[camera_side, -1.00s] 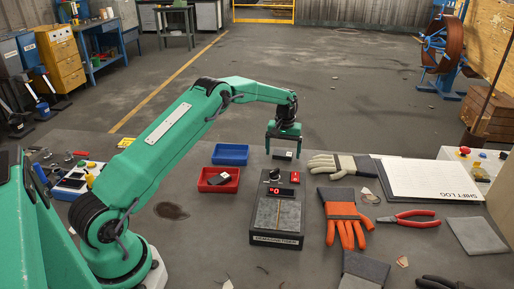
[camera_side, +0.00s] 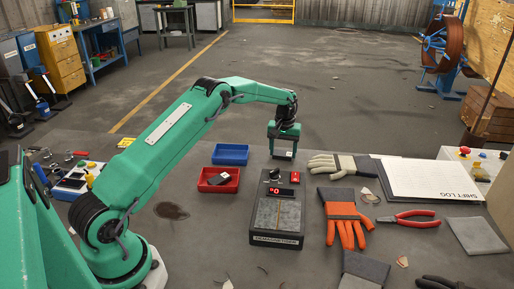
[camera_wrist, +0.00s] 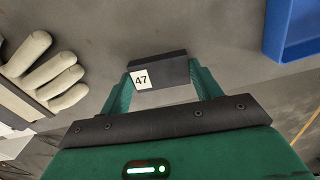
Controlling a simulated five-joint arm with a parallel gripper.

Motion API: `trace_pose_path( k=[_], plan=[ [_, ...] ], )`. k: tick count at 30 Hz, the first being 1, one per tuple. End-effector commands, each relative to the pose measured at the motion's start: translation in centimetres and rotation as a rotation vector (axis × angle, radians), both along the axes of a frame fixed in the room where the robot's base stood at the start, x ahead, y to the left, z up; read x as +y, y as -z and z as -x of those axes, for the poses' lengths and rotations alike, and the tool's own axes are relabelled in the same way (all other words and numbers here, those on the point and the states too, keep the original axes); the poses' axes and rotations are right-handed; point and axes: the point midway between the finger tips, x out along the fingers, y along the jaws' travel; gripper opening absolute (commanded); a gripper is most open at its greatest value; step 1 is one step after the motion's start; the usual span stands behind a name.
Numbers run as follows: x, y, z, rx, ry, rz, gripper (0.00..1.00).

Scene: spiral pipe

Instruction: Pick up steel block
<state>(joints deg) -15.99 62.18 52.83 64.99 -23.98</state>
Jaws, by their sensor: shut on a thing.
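The steel block (camera_wrist: 165,73) is dark grey with a white label reading 47. In the wrist view it sits between the two green fingers of my gripper (camera_wrist: 160,88), which is shut on it. In the side view my gripper (camera_side: 283,152) is behind the scale, with the block (camera_side: 284,154) showing between its fingers. The fingers hide part of the block's sides. I cannot tell whether the block touches the table.
A blue tray (camera_side: 231,147) and a red tray (camera_side: 232,186) holding a dark block lie left of my gripper. A scale (camera_side: 276,241) reading 0 stands in front. A pale glove (camera_side: 349,158), orange glove (camera_side: 345,228) and red pliers (camera_side: 407,218) lie to the right.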

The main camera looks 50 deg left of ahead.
Motion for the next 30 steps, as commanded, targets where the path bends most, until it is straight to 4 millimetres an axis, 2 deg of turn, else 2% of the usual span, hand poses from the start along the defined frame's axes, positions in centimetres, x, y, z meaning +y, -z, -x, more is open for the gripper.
trace_pose_path(
  k=[8, 18, 23, 30],
  plan=[
    [0.0, -0.8, -0.1, -0.003, 0.0, -0.001, 0.28],
    [-0.1, -4.5, 0.0, -0.004, 0.001, 0.0, 0.28],
    [-2.3, -5.6, 0.5, -0.003, 0.003, -0.001, 0.28],
    [-6.3, -8.1, 1.6, -0.004, 0.004, 0.0, 0.28]
  ],
)
